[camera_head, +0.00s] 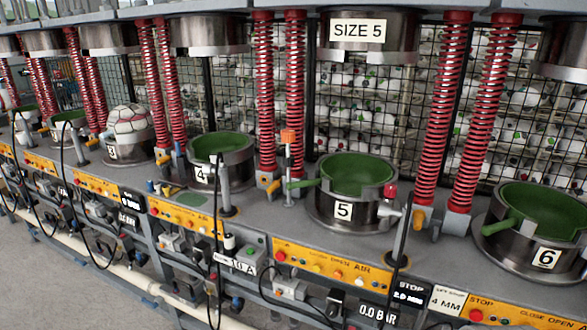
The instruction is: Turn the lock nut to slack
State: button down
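No part of my gripper shows in the head view. I cannot pick out the lock nut with certainty. A thin upright post with an orange block (288,138) on top stands left of station 5. A small red-topped fitting (390,191) sits at the right side of the station 5 lower mould (343,210). That mould is a metal cup with a green lining and a green handle at its left. The upper mould marked SIZE 5 (367,47) hangs above it, apart from it.
Lower mould 4 (221,158) and lower mould 6 (538,218) flank station 5. A ball (129,119) sits at station 3. Red spring columns (443,110) stand between stations. Yellow control panels (327,263), a 0.0 BAR display (378,312) and hanging black cables line the front. Grey floor (30,295) is clear at lower left.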

aim_at(287, 161)
jog(key=i+j, duration=0.2)
jog(key=j, duration=0.2)
jog(key=i+j, duration=0.2)
jog(key=j, duration=0.15)
jog(key=i+j+z, duration=0.1)
jog(key=j, duration=0.3)
jog(key=i+j, duration=0.45)
jog(key=j, duration=0.3)
jog(key=i+j, duration=0.2)
jog(key=j, duration=0.2)
jog(key=i+j+z, duration=0.1)
jog(key=j, duration=0.3)
jog(key=i, duration=0.1)
